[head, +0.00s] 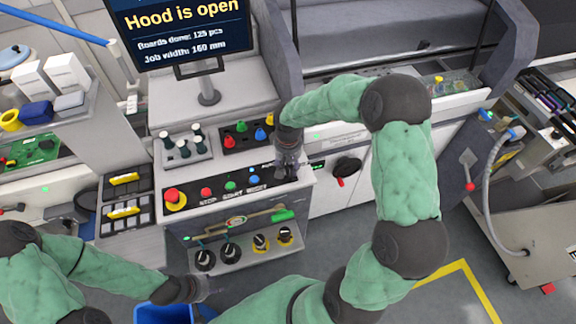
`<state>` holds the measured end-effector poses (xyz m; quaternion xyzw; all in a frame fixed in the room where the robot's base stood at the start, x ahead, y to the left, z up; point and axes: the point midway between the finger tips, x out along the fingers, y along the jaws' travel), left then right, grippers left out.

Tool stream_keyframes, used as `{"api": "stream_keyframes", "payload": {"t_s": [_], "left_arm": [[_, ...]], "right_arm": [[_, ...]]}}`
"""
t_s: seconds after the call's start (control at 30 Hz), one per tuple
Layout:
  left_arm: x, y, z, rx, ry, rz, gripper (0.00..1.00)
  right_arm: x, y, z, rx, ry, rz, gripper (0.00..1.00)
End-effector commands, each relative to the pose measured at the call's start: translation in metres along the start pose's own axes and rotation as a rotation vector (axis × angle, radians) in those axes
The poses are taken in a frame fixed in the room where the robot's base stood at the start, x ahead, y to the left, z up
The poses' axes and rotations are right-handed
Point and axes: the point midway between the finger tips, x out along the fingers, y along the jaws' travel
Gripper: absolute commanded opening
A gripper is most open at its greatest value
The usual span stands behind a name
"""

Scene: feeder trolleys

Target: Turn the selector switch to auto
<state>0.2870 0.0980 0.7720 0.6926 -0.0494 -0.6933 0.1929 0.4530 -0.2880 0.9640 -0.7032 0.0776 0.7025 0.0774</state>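The control panel (215,202) on the front of the grey cabinet carries a red emergency button (175,198), a red button (206,192), a green button (230,186) and a blue button (254,180) in a row. My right gripper (285,174) points down onto the right end of this row, beside the blue button. It covers that spot, so the selector switch and its setting cannot be made out. Whether its fingers are closed around the switch is unclear. My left gripper (208,288) is low in the view, away from the panel, above a blue bin (165,312); its fingers are too small to judge.
A screen (185,28) reads "Hood is open". A black rotary switch with a red handle (345,170) is right of the panel. Several black knobs (230,252) stand on a shelf below. A trolley (520,210) stands at the right; grey floor lies between.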

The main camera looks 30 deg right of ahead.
Motion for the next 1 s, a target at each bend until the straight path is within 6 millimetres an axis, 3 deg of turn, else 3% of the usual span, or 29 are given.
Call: {"api": "stream_keyframes", "payload": {"t_s": [0.37,0.8,1.0], "left_arm": [[0.0,0.0,0.0,0.0,0.0,0.0,0.4],[0.0,0.0,0.0,0.0,0.0,0.0,0.4],[0.0,0.0,0.0,0.0,0.0,0.0,0.4]], "right_arm": [[-0.011,0.0,-0.001,0.001,0.002,0.0,0.44],[-0.091,0.0,-0.001,0.001,0.003,0.0,0.44],[-0.114,0.0,-0.001,0.0,0.001,0.0,0.44]]}}
